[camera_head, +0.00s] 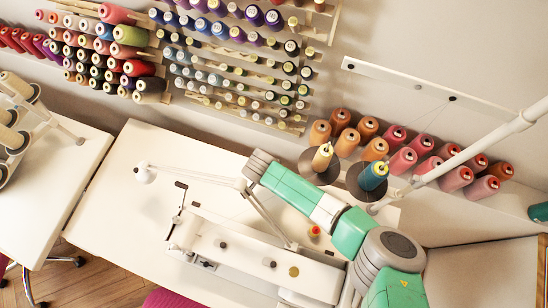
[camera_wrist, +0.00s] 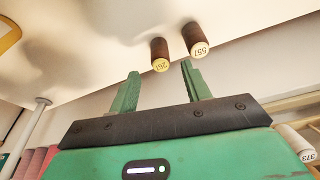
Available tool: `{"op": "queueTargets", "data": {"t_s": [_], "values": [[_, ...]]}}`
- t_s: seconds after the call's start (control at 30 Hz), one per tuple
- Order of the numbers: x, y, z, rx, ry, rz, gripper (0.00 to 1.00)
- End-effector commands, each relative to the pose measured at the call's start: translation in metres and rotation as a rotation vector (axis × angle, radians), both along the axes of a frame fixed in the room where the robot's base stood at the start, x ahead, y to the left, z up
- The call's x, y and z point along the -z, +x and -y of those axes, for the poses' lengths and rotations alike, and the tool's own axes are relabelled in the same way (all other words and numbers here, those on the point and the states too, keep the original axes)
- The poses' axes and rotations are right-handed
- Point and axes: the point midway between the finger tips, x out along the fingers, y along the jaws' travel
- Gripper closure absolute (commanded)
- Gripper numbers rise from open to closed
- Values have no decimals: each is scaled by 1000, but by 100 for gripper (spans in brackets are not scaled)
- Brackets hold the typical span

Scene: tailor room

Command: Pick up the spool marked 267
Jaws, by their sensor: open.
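The spool marked 267 (camera_wrist: 160,55) shows in the wrist view as a short dark brown cylinder with a yellowish, numbered end face. It is apart from my gripper (camera_wrist: 160,78), beyond the fingertips and lined up with the gap between them. My gripper is open and empty, its two green fingers spread. In the head view my green and grey arm reaches up and left over the white table, and the gripper's fingers cannot be made out. I cannot pick out the spool marked 267 in the head view.
A brown spool (camera_wrist: 196,40) with a whitish end, apparently marked 557, stands close to the right. A pale spool (camera_wrist: 295,138) is at the lower right. The head view shows a wall thread rack (camera_head: 225,58), a white sewing machine (camera_head: 250,250) and several orange and pink cones (camera_head: 403,160).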

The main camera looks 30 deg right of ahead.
Motion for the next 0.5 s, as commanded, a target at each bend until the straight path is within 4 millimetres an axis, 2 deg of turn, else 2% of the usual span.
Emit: {"op": "queueTargets", "data": {"t_s": [0.03, 0.17, 0.4, 0.5], "values": [[8, 1, 1, -1, -3, -1, 52], [14, 2, 2, -3, -1, 1, 52], [55, 8, 10, -4, -2, 1, 52], [59, 9, 11, -2, 0, 2, 52]]}}
